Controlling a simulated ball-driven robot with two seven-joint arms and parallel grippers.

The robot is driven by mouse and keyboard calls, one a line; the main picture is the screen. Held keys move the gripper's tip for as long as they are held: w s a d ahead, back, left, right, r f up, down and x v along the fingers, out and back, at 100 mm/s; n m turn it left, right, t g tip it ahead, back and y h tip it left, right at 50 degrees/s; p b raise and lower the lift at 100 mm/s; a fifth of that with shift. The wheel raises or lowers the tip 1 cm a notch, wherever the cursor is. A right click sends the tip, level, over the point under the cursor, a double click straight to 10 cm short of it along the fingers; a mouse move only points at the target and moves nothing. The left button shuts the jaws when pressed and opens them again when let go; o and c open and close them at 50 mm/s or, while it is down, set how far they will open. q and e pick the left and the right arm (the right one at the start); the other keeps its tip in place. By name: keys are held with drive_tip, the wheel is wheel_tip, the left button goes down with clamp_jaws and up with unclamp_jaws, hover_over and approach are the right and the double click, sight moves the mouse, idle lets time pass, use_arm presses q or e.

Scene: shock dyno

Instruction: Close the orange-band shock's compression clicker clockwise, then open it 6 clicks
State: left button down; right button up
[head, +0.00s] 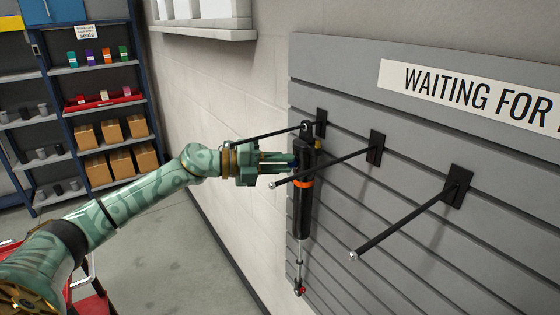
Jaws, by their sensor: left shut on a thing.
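The orange-band shock (303,207) hangs upright at the grey slatted wall panel, its top eye at the leftmost peg (265,134). It has a black body, an orange band below its upper part, and a thin silver shaft with a red piece at the lower end. My left gripper (291,161) reaches in from the left and is shut on the upper part of the shock, above the orange band. The fingertips are partly hidden against the shock. My right gripper is not in view.
Two more black pegs, a middle one (330,165) and a right one (408,219), stick out empty from the panel (430,260). A sign (480,93) reads "WAITING FOR". Shelves (105,68) with boxes stand at the left.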

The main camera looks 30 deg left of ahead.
use_arm(q)
drive_tip(key=shift+d+m+y+p, duration=0.1)
drive_tip(key=shift+m+y+p, duration=0.6)
drive_tip(key=shift+m, duration=0.5)
drive_tip(key=shift+g, duration=0.3)
drive_tip(key=c, duration=1.3)
unclamp_jaws()
drive_tip(key=shift+o, duration=0.2)
drive_tip(key=p+v, duration=0.1)
drive_tip(key=v, duration=1.5)
drive_tip(key=shift+s+p, duration=0.2)
drive_tip(key=shift+p, duration=0.15)
